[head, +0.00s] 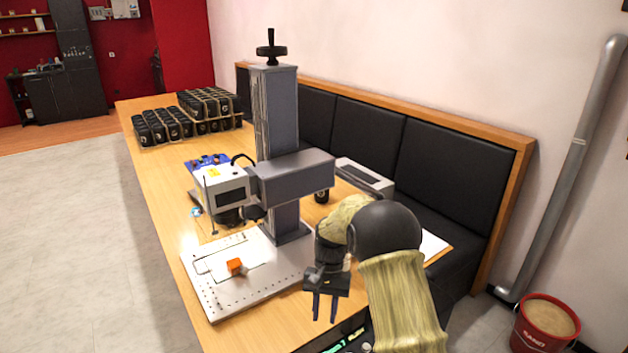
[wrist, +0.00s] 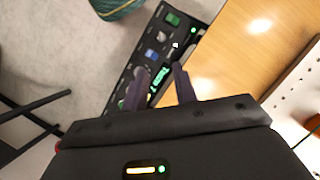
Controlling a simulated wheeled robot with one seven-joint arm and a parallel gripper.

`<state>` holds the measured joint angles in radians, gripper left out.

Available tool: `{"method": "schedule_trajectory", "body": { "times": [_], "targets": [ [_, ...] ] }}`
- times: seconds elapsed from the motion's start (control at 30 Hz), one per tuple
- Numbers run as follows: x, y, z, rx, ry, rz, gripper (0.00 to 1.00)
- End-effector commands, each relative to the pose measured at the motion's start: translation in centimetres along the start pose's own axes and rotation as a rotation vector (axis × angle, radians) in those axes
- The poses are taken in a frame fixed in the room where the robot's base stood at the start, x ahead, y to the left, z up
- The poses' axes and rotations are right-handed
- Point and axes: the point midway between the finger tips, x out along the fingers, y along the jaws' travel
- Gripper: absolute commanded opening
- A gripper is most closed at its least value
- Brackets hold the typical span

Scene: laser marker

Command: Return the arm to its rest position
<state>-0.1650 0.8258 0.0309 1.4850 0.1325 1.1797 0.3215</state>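My arm, with a yellowish sleeve and a black joint, reaches from the bottom right of the head view over the near end of the table. My gripper (head: 324,316) points down just right of the laser marker's base plate (head: 222,305). Its two dark fingers are apart with nothing between them. In the wrist view my gripper (wrist: 158,80) also shows its fingers spread and empty. An orange block (head: 235,266) lies on the base plate, apart from my gripper.
The laser marker's grey column (head: 276,115) and head (head: 222,187) stand left of my arm on the wooden table (head: 160,185). Black padded seating (head: 370,140) runs behind the table. Crates of black cups (head: 160,127) stand at the far end. A red bucket (head: 545,325) stands right.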

Motion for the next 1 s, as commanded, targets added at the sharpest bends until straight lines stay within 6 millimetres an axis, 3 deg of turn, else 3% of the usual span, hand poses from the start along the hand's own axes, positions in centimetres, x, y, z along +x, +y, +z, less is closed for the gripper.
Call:
{"method": "schedule_trajectory", "body": {
  "times": [0.17,0.5,0.8,1.0],
  "targets": [
    [-3.5,2.5,2.8,-0.022,0.086,-0.010,0.28],
    [-9.0,9.2,11.1,-0.101,0.333,-0.013,0.28],
    [-11.0,14.3,19.6,-0.177,0.539,0.007,0.28],
    [-10.8,15.6,22.2,-0.206,0.603,0.020,0.28]
  ]
}}
